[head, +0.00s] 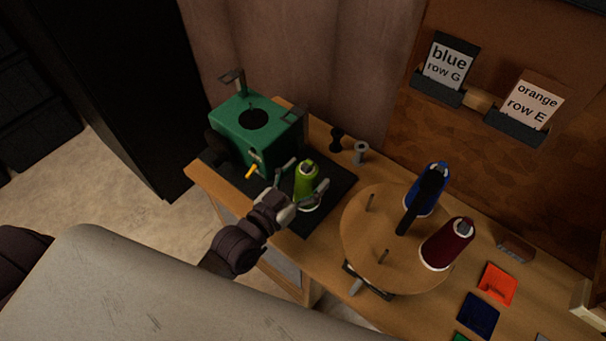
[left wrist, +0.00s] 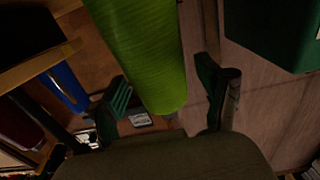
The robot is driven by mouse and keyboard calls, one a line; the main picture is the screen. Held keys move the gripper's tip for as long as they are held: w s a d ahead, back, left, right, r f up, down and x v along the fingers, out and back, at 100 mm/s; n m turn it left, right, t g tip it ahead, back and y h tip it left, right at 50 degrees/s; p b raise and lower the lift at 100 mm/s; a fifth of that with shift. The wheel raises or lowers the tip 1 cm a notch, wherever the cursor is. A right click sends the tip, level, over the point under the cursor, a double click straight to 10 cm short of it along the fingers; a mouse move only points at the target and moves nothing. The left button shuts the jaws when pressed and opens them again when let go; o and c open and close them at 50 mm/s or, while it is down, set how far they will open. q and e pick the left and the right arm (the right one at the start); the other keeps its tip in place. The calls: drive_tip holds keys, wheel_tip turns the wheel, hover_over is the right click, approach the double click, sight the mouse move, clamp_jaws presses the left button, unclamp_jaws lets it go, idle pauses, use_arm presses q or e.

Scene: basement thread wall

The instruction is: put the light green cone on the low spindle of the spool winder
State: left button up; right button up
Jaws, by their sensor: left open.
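The light green cone (head: 306,184) stands upright over the dark base plate (head: 334,196) of the spool winder, beside its green housing (head: 251,131). My left gripper (head: 304,179) is open, with one finger on each side of the cone. In the left wrist view the light green cone (left wrist: 145,50) fills the space between the two open fingers (left wrist: 165,97), and part of the green housing (left wrist: 275,30) shows at the upper right. The cone hides whatever is under it, so I cannot tell whether it sits on the low spindle. My right gripper is not in view.
A round wooden turntable (head: 359,235) to the right carries a blue cone (head: 436,178), a maroon cone (head: 447,243) and bare pegs. Small spools (head: 360,152) stand behind the mat. Coloured squares (head: 497,284) lie at the right. Label cards (head: 451,64) hang on the wall board.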

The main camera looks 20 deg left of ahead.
use_arm(q)
drive_tip(key=v, duration=1.2)
drive_tip(key=f+g, duration=0.1)
drive_tip(key=d+f+g+y, duration=0.1)
drive_tip(key=w+f+g, duration=0.1)
drive_tip(key=g, duration=0.1)
drive_tip(key=shift+d+f, duration=0.2)
drive_tip(key=shift+f, duration=0.15)
drive_tip(key=f+g+y, duration=0.1)
drive_tip(key=s+f+g+y, duration=0.1)
drive_tip(key=g, duration=0.1)
drive_tip(key=shift+s+a+f, duration=0.15)
drive_tip(key=shift+a+f, duration=0.15)
drive_tip(key=shift+a, duration=0.1)
drive_tip(key=s+a+f+n+g+y, duration=0.1)
drive_tip(key=s+a+n+g+y, duration=0.2)
drive_tip(key=s+g, duration=0.4)
wheel_tip(320, 180, down, 25)
drive_tip(key=s+m, duration=0.1)
drive_tip(key=s, duration=0.1)
drive_tip(key=s+a+f+g, duration=0.1)
drive_tip(key=s+f, duration=0.7)
drive_tip(key=f, duration=0.1)
drive_tip(key=s+a+f+g, duration=0.1)
drive_tip(key=s+a+f, duration=0.1)
drive_tip(key=s+f, duration=0.6)
drive_tip(key=shift+s+a+f, duration=0.3)
drive_tip(key=shift+s+f, duration=0.05)
